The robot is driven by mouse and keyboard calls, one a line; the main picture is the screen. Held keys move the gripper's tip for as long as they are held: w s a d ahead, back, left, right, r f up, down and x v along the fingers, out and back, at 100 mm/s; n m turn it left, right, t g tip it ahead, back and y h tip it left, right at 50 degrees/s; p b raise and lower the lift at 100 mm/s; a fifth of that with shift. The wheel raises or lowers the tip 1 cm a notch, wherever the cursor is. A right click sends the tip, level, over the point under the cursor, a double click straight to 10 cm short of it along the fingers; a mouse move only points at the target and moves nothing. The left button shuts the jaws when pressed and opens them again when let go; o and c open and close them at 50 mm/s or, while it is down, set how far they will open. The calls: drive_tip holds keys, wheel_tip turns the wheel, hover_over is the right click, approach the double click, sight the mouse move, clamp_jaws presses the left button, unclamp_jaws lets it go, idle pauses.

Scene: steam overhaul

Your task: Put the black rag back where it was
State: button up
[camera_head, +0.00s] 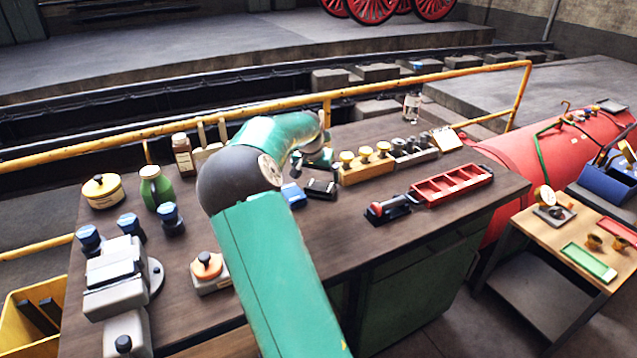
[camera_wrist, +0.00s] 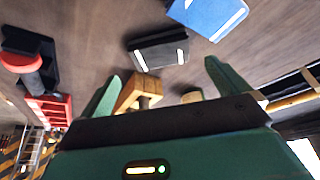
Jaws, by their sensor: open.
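A small black folded piece with pale marks, seemingly the black rag (camera_head: 320,189), lies on the dark wooden bench (camera_head: 345,240). In the wrist view the black rag (camera_wrist: 158,50) lies beyond the fingertips, apart from them. A blue piece with a white stripe (camera_head: 293,195) lies just left of it; this blue piece also shows in the wrist view (camera_wrist: 208,16). My gripper (camera_head: 320,158) is above the bench, behind the rag in the head view. In the wrist view my gripper (camera_wrist: 163,80) has its green fingers wide apart with nothing held. My arm hides part of the bench.
A wooden rack with brass knobs (camera_head: 366,169) stands close right of my gripper. A red tray (camera_head: 452,185) and a red-handled tool (camera_head: 388,208) lie farther right. Bottles, tins and blue-capped pieces crowd the left. A yellow rail (camera_head: 430,77) runs behind. The front right bench is clear.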

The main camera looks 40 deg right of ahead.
drive_tip(key=s+a+r+n+t+y, duration=0.1)
drive_tip(key=s+a+r+n+y, duration=0.2)
drive_tip(key=a, duration=0.7)
drive_tip(key=s+a+r+n+t, duration=0.1)
drive_tip(key=s+a+r, duration=0.4)
drive_tip(key=a, duration=0.4)
drive_tip(key=s+a+r+n+y, duration=0.2)
drive_tip(key=a+r, duration=0.3)
drive_tip(key=a, duration=0.5)
drive_tip(key=s+a+n+t+h, duration=0.1)
drive_tip(key=s+a+n, duration=0.5)
drive_tip(key=s+a, duration=0.9)
drive_tip(key=shift+s+a+f+n, duration=0.2)
drive_tip(key=shift+s+a+n, duration=0.1)
drive_tip(key=shift+s, duration=0.35)
